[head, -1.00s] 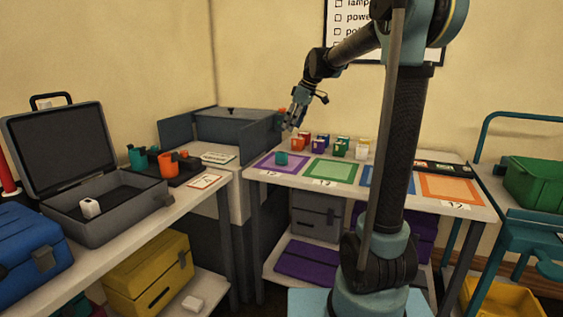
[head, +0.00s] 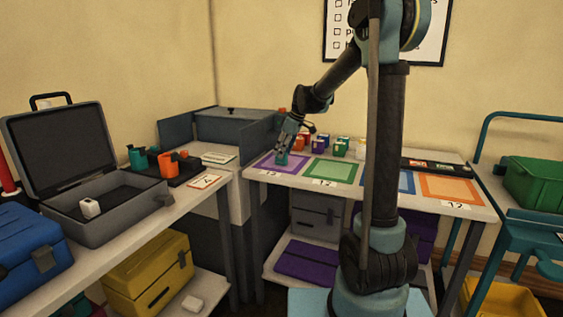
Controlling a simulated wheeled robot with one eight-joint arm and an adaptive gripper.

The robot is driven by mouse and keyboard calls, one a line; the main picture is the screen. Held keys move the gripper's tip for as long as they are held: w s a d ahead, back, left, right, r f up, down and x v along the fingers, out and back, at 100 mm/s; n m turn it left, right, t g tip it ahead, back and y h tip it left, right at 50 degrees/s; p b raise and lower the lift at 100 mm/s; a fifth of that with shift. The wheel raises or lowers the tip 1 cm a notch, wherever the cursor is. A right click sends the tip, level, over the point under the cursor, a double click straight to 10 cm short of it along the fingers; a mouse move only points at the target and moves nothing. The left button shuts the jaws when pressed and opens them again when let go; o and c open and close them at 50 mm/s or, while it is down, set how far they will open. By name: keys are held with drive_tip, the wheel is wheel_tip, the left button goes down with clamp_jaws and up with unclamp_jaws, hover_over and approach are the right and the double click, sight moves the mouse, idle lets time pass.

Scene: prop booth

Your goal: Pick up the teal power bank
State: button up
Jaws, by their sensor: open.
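The teal power bank (head: 282,160) is a small teal block standing on the purple mat (head: 265,169) at the left end of the back table. My gripper (head: 283,150) is open and points down at the power bank, right over or around its top. Its fingers partly hide the block. At this size I cannot tell whether the fingers touch it.
Several small coloured boxes (head: 340,148) stand close behind and right of the gripper. A green mat (head: 330,170) and an orange mat (head: 452,187) lie further right. A grey bin (head: 235,127) stands behind left. The left table holds an open grey case (head: 105,225).

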drive_tip(key=shift+x, duration=1.15)
clamp_jaws()
